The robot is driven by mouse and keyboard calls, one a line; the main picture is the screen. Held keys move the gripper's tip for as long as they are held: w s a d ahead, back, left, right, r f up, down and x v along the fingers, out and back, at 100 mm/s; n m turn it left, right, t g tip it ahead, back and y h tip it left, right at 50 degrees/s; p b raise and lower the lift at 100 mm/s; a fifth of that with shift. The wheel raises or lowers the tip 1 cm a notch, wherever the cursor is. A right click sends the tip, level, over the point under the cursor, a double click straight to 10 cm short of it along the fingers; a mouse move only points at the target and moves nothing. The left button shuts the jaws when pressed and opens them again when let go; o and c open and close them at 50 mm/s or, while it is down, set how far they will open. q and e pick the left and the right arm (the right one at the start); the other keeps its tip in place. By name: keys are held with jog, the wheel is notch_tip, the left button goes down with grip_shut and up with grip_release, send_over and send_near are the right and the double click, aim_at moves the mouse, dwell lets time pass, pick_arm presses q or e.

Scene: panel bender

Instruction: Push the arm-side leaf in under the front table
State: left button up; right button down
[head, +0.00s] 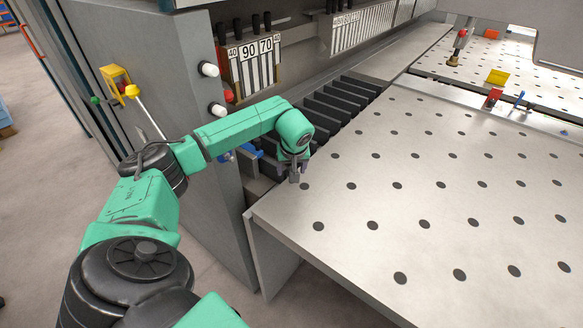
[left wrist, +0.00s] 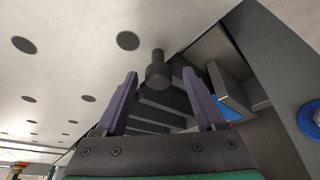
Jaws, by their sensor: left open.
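The front table (head: 430,190) is a pale plate with rows of dark holes, filling the right of the head view; it also shows at upper left in the left wrist view (left wrist: 60,75). A grey upright plate (head: 268,258) stands below its near left corner. I cannot tell for sure which part is the arm-side leaf. My left gripper (head: 293,176) is at the table's left edge, beside the dark slots. In the left wrist view its purple fingers (left wrist: 160,78) are apart, with a dark round knob (left wrist: 157,72) showing between their tips. I cannot tell whether they touch it. My right gripper is not in view.
The grey machine cabinet (head: 205,160) stands close at left of my gripper, with white-tipped knobs (head: 209,69). A row of dark bars (head: 335,105) lies behind the gripper. Small red and yellow parts (head: 497,77) sit at the table's far side. Open floor (head: 40,200) is at left.

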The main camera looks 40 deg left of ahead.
pick_arm(q)
jog(key=shift+w, duration=0.1)
grip_shut()
dwell(1.2)
